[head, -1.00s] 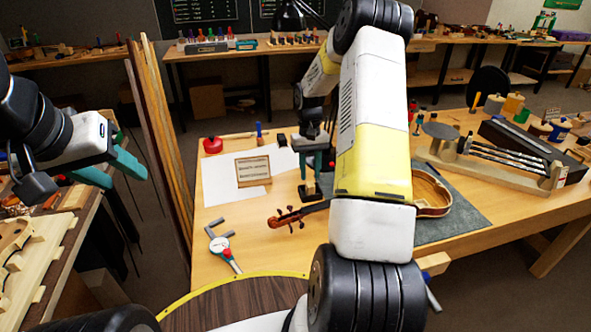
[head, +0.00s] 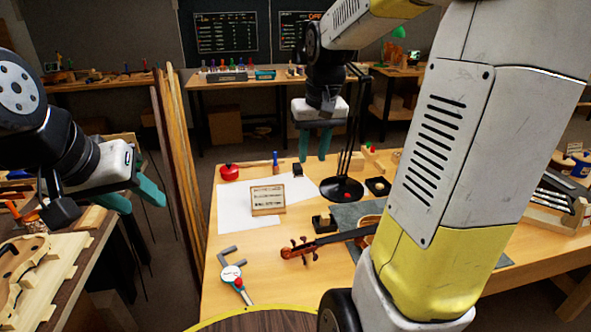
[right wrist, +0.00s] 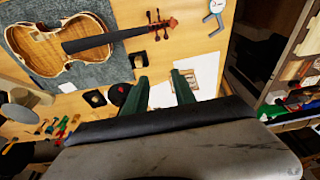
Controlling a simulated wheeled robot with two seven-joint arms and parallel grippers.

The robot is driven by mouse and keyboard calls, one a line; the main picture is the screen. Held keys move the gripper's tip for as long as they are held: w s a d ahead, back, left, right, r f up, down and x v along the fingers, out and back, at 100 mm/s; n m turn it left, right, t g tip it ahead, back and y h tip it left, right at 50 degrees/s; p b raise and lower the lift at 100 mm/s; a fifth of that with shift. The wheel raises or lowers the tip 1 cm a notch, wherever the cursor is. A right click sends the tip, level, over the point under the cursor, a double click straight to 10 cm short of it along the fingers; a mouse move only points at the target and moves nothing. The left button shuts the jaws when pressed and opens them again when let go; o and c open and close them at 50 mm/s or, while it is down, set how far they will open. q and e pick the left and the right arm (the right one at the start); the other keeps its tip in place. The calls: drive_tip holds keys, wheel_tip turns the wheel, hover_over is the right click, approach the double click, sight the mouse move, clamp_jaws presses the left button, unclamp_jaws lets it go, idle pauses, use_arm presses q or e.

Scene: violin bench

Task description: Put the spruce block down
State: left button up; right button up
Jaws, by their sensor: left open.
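A plain pale wooden block (head: 91,218) lies on the left bench beside the violin mould; it looks most like the spruce block, though I cannot be sure. My left gripper (head: 147,205) is open and empty, just right of that block, at the bench's edge. A smaller pale piece sits in a dark holder (head: 323,223) on the middle table, which also shows in the right wrist view (right wrist: 138,60). My right gripper (head: 314,158) is open, raised above the table's far side; its fingers (right wrist: 161,76) hold nothing in the right wrist view.
The violin (right wrist: 60,45) lies on a grey mat. A black lamp (head: 342,188) stands near the right gripper. A wooden placard (head: 267,199), white paper (head: 233,208) and a dial caliper (head: 233,275) lie left of the violin. Tall boards (head: 180,170) stand between the benches.

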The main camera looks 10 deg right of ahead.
drive_tip(key=s+a+r+t+y, duration=0.1)
drive_tip(key=s+a+t, duration=0.1)
drive_tip(key=s, duration=0.5)
drive_tip(key=s+a+r+t, duration=0.1)
drive_tip(key=s+a+r, duration=0.1)
drive_tip(key=s, duration=0.6)
drive_tip(key=shift+a+t+y, duration=0.4)
drive_tip(key=shift+a, duration=0.4)
drive_tip(key=shift+s+r, duration=0.1)
